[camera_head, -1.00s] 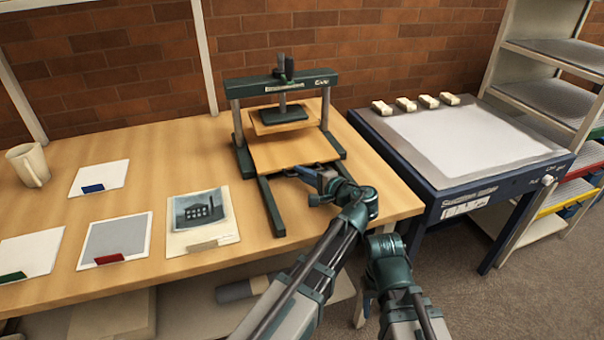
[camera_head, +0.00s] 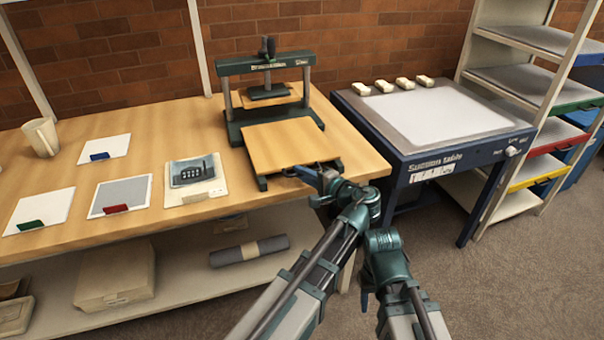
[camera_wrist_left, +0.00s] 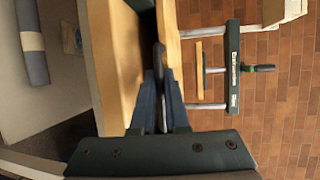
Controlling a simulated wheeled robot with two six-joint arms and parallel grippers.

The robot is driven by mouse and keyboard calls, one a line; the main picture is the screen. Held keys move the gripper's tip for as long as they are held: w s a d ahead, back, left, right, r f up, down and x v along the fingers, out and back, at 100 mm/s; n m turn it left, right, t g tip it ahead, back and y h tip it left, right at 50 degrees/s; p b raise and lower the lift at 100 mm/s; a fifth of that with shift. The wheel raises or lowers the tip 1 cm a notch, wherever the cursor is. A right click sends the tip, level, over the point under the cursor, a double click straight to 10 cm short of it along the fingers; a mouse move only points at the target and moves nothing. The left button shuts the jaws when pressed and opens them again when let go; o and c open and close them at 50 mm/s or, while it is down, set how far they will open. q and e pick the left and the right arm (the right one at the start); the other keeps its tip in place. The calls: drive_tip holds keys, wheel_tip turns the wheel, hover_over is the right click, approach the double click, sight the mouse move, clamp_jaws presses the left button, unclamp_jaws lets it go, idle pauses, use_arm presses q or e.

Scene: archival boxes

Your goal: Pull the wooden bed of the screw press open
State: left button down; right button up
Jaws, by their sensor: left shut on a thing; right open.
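The green screw press (camera_head: 264,66) stands on the wooden table. Its wooden bed (camera_head: 290,143) sticks out in front of the press frame, over the rails. The upper platen (camera_head: 268,91) hangs under the crossbar behind the bed. My left gripper (camera_head: 304,170) is at the bed's front edge, shut on the dark bed handle. The left wrist view shows its fingers (camera_wrist_left: 161,100) closed on that handle (camera_wrist_left: 160,62); the press frame shows at right there. My right gripper (camera_head: 367,293) hangs low beside the left arm, away from the press, partly hidden.
Cards with coloured clips and a picture sheet (camera_head: 195,178) lie left of the press, with a mug (camera_head: 41,137) behind. A suction table (camera_head: 440,120) stands to the right, before shelves (camera_head: 540,90). A grey roll (camera_head: 249,251) and a box (camera_head: 116,276) lie below.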

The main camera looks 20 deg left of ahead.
use_arm(q)
drive_tip(key=c, duration=0.9)
unclamp_jaws()
